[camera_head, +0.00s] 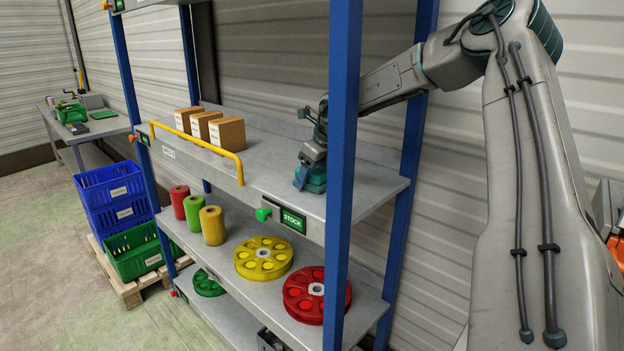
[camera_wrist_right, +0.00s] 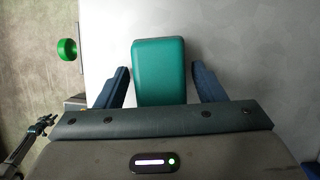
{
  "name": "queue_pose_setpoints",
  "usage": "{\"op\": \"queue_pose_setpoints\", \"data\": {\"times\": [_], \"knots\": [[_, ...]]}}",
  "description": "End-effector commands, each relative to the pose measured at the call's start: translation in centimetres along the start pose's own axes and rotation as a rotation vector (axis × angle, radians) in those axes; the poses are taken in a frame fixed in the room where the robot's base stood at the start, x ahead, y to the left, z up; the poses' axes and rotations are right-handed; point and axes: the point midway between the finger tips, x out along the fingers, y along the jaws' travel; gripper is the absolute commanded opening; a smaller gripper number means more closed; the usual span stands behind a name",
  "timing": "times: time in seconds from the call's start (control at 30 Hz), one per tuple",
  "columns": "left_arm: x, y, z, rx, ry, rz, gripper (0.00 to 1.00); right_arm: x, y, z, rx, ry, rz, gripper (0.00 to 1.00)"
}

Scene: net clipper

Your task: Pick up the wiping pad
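The wiping pad (camera_wrist_right: 160,62) is a teal-green rounded block lying on the grey upper shelf. In the head view the teal pad (camera_head: 317,183) shows partly behind my right gripper (camera_head: 307,172). The right gripper points down at the shelf's right part, and its wrist view shows the blue fingers (camera_wrist_right: 160,80) spread on either side of the pad, with narrow gaps visible. The near end of the pad is hidden by the gripper body. I cannot tell whether a finger touches the shelf. My left gripper is out of view.
A blue shelf post (camera_head: 342,130) stands just right of the gripper. Boxes (camera_head: 227,132) and a yellow rail (camera_head: 200,143) are to the left on the same shelf. A green knob (camera_head: 263,214) sticks out at the front edge. Rolls and wheels lie on the lower shelves.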

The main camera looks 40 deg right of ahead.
Motion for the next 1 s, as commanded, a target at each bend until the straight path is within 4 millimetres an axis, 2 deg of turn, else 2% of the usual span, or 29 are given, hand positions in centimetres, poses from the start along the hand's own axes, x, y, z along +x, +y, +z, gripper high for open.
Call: {"op": "queue_pose_setpoints", "data": {"times": [0.03,0.17,0.6,0.9,1.0], "knots": [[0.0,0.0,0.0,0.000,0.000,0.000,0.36,0.0,0.0,0.0,0.000,0.000,0.000,0.53],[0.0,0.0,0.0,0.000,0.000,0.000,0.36,0.0,0.0,0.0,0.000,0.000,0.000,0.28],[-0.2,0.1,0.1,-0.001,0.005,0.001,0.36,-0.6,-0.2,0.1,0.001,-0.001,0.000,0.27],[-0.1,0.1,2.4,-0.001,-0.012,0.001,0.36,-2.4,-0.8,0.1,0.002,-0.001,-0.001,0.27],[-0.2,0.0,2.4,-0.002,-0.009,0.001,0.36,-3.2,-1.0,0.1,0.003,-0.002,-0.001,0.27]]}}
